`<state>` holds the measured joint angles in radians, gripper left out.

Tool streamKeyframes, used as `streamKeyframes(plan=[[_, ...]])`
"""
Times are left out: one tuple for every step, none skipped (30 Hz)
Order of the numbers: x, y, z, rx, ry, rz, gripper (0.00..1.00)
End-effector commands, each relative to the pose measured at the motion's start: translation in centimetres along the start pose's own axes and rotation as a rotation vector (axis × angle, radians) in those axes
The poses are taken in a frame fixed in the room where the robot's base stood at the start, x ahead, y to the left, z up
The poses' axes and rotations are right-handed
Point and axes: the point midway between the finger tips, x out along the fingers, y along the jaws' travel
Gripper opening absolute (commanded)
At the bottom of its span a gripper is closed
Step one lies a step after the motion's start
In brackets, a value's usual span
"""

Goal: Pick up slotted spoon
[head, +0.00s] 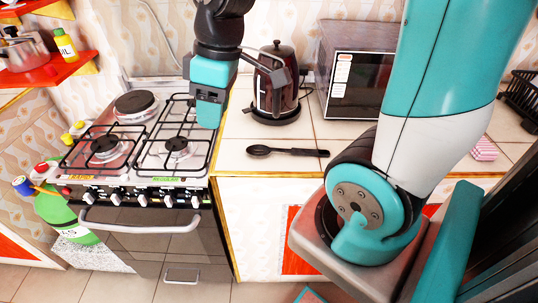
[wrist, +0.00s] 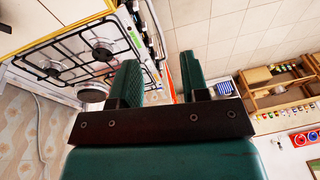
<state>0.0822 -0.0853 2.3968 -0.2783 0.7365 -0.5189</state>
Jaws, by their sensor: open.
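A black spoon (head: 288,152) lies flat on the tiled counter, right of the stove, with its bowl to the left and its handle to the right. Slots in its bowl are too small to make out. My gripper (head: 210,113) is above the stove's right side, to the left of and higher than the spoon, and apart from it. In the wrist view my gripper (wrist: 160,78) shows two green fingers spread apart with nothing between them. The spoon does not show in the wrist view.
A gas stove (head: 150,160) with black grates stands left of the spoon. A dark kettle (head: 268,98) stands behind the spoon, and a microwave (head: 350,85) is to its right. The counter around the spoon is clear. My own arm covers part of the right side.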

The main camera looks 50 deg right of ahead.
Motion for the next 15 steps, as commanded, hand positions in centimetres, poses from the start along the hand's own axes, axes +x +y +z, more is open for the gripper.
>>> streamKeyframes(plan=[[1.4, 4.4, 1.3, 0.013, -0.028, 0.032, 0.41], [1.8, 6.6, 2.2, 0.005, -0.045, 0.049, 0.41], [2.2, 9.4, 3.5, -0.003, -0.07, 0.067, 0.41], [2.5, 11.2, 4.6, -0.009, -0.087, 0.078, 0.41], [2.7, 12.9, 5.7, -0.016, -0.104, 0.086, 0.41], [3.0, 14.8, 7.2, -0.024, -0.126, 0.093, 0.41], [3.1, 16.0, 8.2, -0.029, -0.141, 0.098, 0.41], [3.2, 16.9, 9.2, -0.035, -0.154, 0.099, 0.41], [3.4, 18.0, 10.2, -0.042, -0.168, 0.101, 0.41], [3.4, 18.6, 10.9, -0.045, -0.177, 0.101, 0.41], [3.6, 19.0, 11.4, -0.049, -0.184, 0.1, 0.41], [3.8, 19.4, 11.9, -0.052, -0.19, 0.099, 0.41], [4.1, 19.6, 12.2, -0.056, -0.193, 0.098, 0.41], [4.4, 19.7, 12.4, -0.058, -0.195, 0.098, 0.41], [5.1, 19.8, 12.6, -0.059, -0.197, 0.095, 0.41]])
